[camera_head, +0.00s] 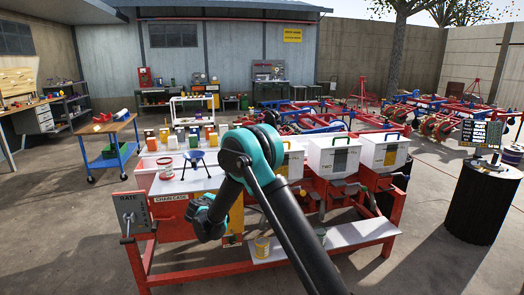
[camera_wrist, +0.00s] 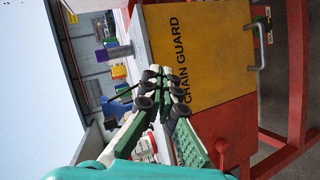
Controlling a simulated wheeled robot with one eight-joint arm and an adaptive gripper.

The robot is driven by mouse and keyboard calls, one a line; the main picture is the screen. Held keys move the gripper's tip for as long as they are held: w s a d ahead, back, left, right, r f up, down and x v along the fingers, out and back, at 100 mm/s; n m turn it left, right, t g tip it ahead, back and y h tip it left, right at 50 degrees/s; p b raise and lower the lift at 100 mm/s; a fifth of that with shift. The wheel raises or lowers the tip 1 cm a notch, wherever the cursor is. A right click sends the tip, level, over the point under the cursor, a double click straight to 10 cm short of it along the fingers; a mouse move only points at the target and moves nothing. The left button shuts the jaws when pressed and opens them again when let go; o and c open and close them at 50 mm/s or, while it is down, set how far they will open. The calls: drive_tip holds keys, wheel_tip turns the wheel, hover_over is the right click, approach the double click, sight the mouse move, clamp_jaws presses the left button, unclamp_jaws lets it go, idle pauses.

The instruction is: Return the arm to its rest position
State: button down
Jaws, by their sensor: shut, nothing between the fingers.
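My arm (camera_head: 290,225) rises from the bottom of the head view, bends at a teal elbow and comes down in front of the red-framed machine (camera_head: 180,262). My gripper (camera_head: 202,212) is at the machine's front left, below the white shelf; its fingers are too dark there to make out. In the wrist view my gripper (camera_wrist: 162,84) has its fingers together with nothing between them. In the head view my arm hides part of the yellow guard (camera_head: 237,215).
White lidded hoppers (camera_head: 334,157) stand on the machine's right. A blue funnel stand (camera_head: 194,162) and a red-white tub (camera_head: 165,168) are on its left top. A yellow can (camera_head: 262,247) is on the lower shelf.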

drive_tip(key=s+d+r+m+g, duration=0.2)
drive_tip(key=s+d, duration=0.3)
drive_tip(key=d, duration=0.5)
drive_tip(key=s+d+r+m+g+h, duration=0.1)
drive_tip(key=s+d+m+g, duration=0.3)
drive_tip(key=d, duration=0.7)
drive_tip(key=s+d+r+m, duration=0.1)
drive_tip(key=s+d+r, duration=0.1)
drive_tip(key=s+d, duration=0.6)
drive_tip(key=s+d+f+m+g+y, duration=0.1)
drive_tip(key=s+d+m, duration=0.1)
drive_tip(key=s, duration=0.6)
drive_tip(key=s+d+f+m+g+y, duration=0.1)
drive_tip(key=s+d+f+m, duration=0.1)
drive_tip(key=s+d, duration=0.3)
drive_tip(key=s+d+f+m+g+y, duration=0.1)
drive_tip(key=s+d+f+m, duration=0.1)
drive_tip(key=s, duration=1.1)
drive_tip(key=shift+d+f, duration=0.25)
drive_tip(key=shift+d, duration=0.65)
